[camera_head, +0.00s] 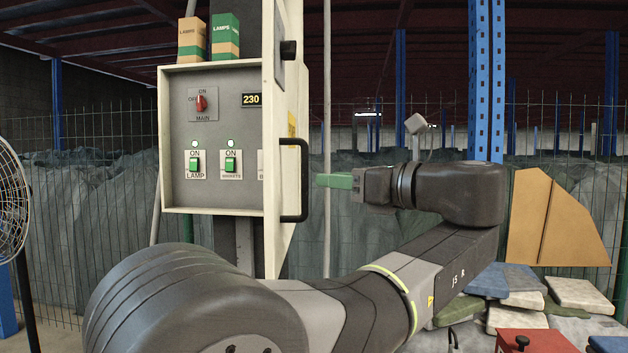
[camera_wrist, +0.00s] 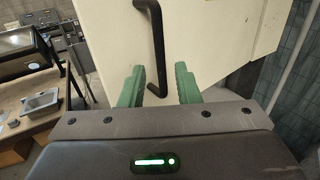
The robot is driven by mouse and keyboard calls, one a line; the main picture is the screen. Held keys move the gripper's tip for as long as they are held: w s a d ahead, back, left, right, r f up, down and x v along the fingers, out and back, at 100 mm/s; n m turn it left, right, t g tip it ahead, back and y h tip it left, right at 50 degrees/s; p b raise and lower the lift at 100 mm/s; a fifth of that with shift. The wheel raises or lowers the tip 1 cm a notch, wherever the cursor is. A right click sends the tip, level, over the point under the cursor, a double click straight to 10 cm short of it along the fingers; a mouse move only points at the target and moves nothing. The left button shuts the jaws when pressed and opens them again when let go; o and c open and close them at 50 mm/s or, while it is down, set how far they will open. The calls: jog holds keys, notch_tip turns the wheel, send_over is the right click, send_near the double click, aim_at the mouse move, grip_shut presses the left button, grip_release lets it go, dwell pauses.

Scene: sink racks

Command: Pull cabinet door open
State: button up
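The pale cabinet (camera_head: 215,207) hangs on a post left of centre in the head view. Its door (camera_head: 271,120) stands ajar, seen nearly edge-on, and the switch panel inside shows. A black bar handle (camera_head: 304,180) is on the door's outer face; it also shows in the wrist view (camera_wrist: 156,45). My gripper (camera_head: 320,180), with green fingers, is just right of the handle in the head view. In the wrist view my gripper (camera_wrist: 160,85) is open, with the handle's lower end seen between the spread fingers. Whether they touch it, I cannot tell.
Two small lamp boxes (camera_head: 208,37) stand on top of the cabinet. A fan (camera_head: 12,195) is at the left edge. A blue post (camera_head: 486,80) and wire fence stand behind. Stacked bags (camera_head: 510,285), a cardboard piece (camera_head: 555,225) and a red box (camera_head: 535,341) are at the right.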

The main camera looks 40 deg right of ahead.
aim_at(307, 178)
jog(key=s+d, duration=0.1)
jog(key=s, duration=0.5)
jog(key=shift+s, duration=0.2)
jog(key=shift+w, duration=0.1)
jog(key=w, duration=0.4)
jog(key=w+a, duration=0.1)
jog(key=w, duration=0.4)
jog(key=w+a, duration=0.1)
jog(key=w, duration=0.3)
jog(key=shift+w+a, duration=0.2)
jog(key=shift+w, duration=0.1)
jog(key=shift+s, duration=0.1)
jog(key=s+d, duration=0.2)
jog(key=s, duration=0.9)
jog(key=shift+w, duration=0.1)
